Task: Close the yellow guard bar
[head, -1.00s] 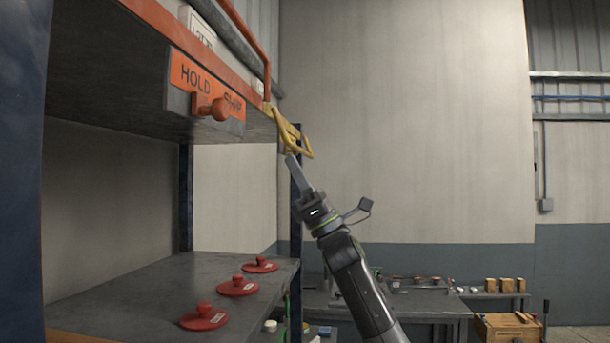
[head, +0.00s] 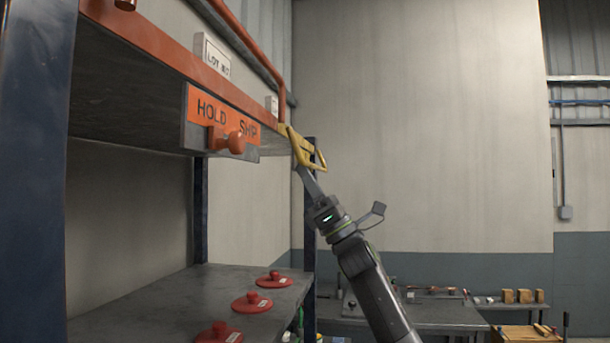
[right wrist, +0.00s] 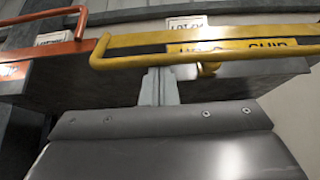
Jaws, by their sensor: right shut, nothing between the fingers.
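The yellow guard bar (head: 302,148) is at the far end of the orange-edged shelf front, sticking out from it in the head view. In the right wrist view the bar (right wrist: 205,52) runs as a bent tube across the upper right. My right gripper (head: 304,173) is shut and empty, its fingertips right at the bar's lower side. In the right wrist view the closed fingers (right wrist: 159,88) point up at the tube; I cannot tell whether they touch it. My left gripper is not in view.
A HOLD/SHIP plate (head: 222,122) with an orange knob (head: 229,140) hangs on the shelf front. Several red lidded discs (head: 252,302) sit on the lower shelf (head: 165,295). A workbench (head: 430,312) stands behind my right arm. The space right of the shelf is open.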

